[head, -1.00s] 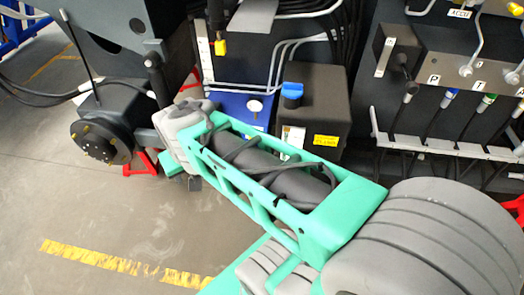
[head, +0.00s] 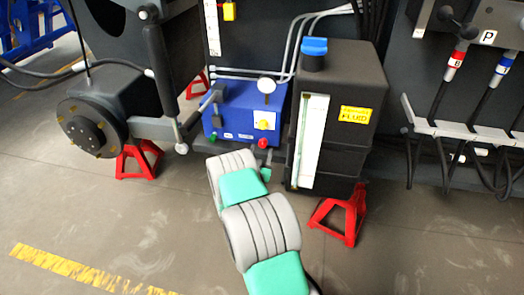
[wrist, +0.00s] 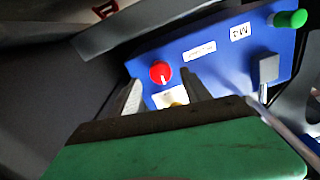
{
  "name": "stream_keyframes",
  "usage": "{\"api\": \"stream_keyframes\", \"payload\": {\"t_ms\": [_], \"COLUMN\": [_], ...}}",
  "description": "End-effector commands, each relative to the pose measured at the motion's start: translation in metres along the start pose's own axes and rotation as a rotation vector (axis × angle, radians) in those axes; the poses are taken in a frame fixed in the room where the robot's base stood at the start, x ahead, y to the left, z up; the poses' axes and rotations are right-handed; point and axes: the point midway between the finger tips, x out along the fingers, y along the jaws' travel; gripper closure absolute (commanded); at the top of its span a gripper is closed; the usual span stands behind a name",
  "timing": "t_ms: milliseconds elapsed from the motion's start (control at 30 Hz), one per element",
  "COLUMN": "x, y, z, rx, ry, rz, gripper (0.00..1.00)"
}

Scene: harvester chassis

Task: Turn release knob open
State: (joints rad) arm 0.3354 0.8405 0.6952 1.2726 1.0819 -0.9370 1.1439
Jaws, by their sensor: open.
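A blue unit (head: 238,112) carries a red round knob (head: 263,143) low on its front. A yellow knob (head: 265,124) on a white plate sits just above it. I cannot tell by label which is the release knob. In the wrist view the red knob (wrist: 160,71) shows clearly beyond the fingers, with a small white mark. The yellow knob (wrist: 177,103) is mostly hidden behind the fingers. My gripper (wrist: 163,84) is open and empty, its fingers pointing at the unit's front. In the head view my arm's links largely hide it below the unit.
A dark fluid tank (head: 345,110) with a blue cap stands right of the unit. Red stands (head: 342,214) are on the floor. A dark lever (head: 210,103) and a green knob (head: 212,137) are at the unit's left. Open floor lies in front.

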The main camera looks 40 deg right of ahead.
Motion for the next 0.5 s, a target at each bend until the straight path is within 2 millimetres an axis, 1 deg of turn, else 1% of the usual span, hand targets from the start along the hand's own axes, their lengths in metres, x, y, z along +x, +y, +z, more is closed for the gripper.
{"api": "stream_keyframes", "payload": {"t_ms": [33,100,200,300,500], "x": [0.01,0.022,0.033,0.037,0.037], "y": [0.001,0.001,0.001,-0.001,-0.001], "z": [0.0,0.001,0.0,0.0,0.0], "rx": [0.002,0.002,0.001,0.0,-0.001], "ry": [0.003,0.002,0.001,0.0,-0.001], "rz": [0.002,0.001,0.001,-0.001,-0.001], "gripper": [0.44,0.44,0.44,0.44,0.45]}}
